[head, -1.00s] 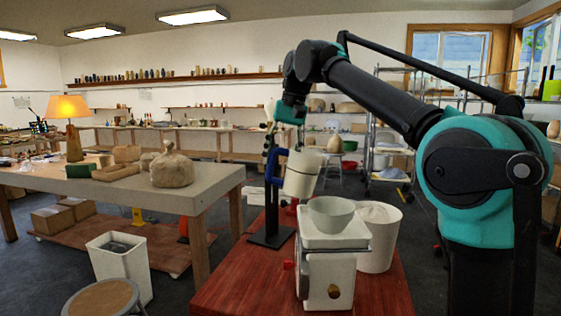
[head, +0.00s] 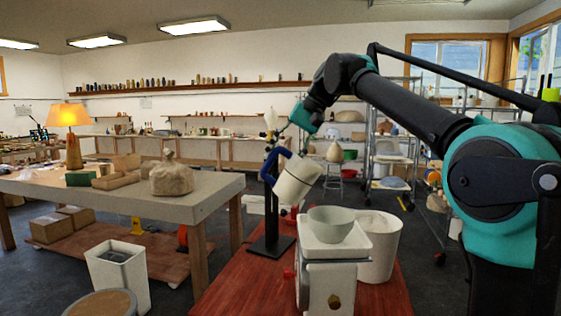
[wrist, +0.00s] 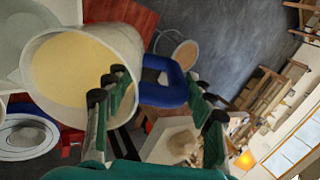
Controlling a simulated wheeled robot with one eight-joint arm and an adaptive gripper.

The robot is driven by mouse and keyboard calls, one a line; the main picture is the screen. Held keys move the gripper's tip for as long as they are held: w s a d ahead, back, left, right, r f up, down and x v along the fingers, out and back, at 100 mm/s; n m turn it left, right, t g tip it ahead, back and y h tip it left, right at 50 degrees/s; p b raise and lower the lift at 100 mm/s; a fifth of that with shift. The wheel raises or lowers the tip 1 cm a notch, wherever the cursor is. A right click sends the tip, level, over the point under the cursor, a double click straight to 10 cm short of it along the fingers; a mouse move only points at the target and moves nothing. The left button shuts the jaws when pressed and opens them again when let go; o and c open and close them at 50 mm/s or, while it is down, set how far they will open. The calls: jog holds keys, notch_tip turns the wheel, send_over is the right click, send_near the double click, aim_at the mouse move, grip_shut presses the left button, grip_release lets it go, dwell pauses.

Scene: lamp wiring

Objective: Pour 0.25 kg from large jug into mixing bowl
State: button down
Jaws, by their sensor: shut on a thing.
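The large jug (head: 298,182) is white with a blue handle (head: 272,165). It is tilted in the air in the head view, behind and a little left of the mixing bowl. My gripper (wrist: 160,92) is shut on the blue handle. In the wrist view the jug's open mouth (wrist: 75,68) shows tan contents filling much of the opening. No falling stream is visible. The mixing bowl (head: 331,224) is pale grey-green and sits upright on a white scale (head: 330,283). Whether the jug's rim is over the bowl I cannot tell. The bowl's inside is mostly hidden.
A white bucket (head: 392,248) of pale material stands close to the right of the scale. A black stand (head: 270,240) rises left of the scale on the red table (head: 235,290). A grey table (head: 110,192) with a bag (head: 171,178) lies further left.

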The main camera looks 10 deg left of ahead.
aim_at(281, 175)
jog(key=shift+d+r+y, duration=0.25)
jog(key=shift+d+y, duration=0.1)
jog(key=shift+y, duration=0.25)
jog(key=shift+w+d+r+g+y, duration=0.15)
jog(key=shift+d+y, duration=0.15)
jog(key=shift+y, duration=0.3)
jog(key=shift+w+d+r+g+y, duration=0.15)
jog(key=shift+d+y, duration=0.15)
jog(key=shift+y, duration=0.3)
jog(key=shift+s+d+g+y, duration=0.3)
jog(key=shift+s+d+y, duration=0.05)
jog(key=shift+y, duration=0.25)
jog(key=shift+s+a+h, duration=0.1)
jog(key=shift+a+h, duration=0.7)
jog(key=shift+h, duration=0.3)
jog(key=h, duration=0.1)
jog(key=a+f+t+h, duration=0.1)
jog(key=shift+s+a+h, duration=0.1)
jog(key=shift+h, duration=0.2)
notch_tip(281, 175, down, 4)
jog(key=h, duration=0.2)
jog(key=t+h, duration=0.1)
jog(key=h, duration=0.2)
jog(key=shift+a+f+t+h, duration=0.1)
jog(key=shift+f+t+h, duration=0.2)
jog(key=shift+h, duration=0.1)
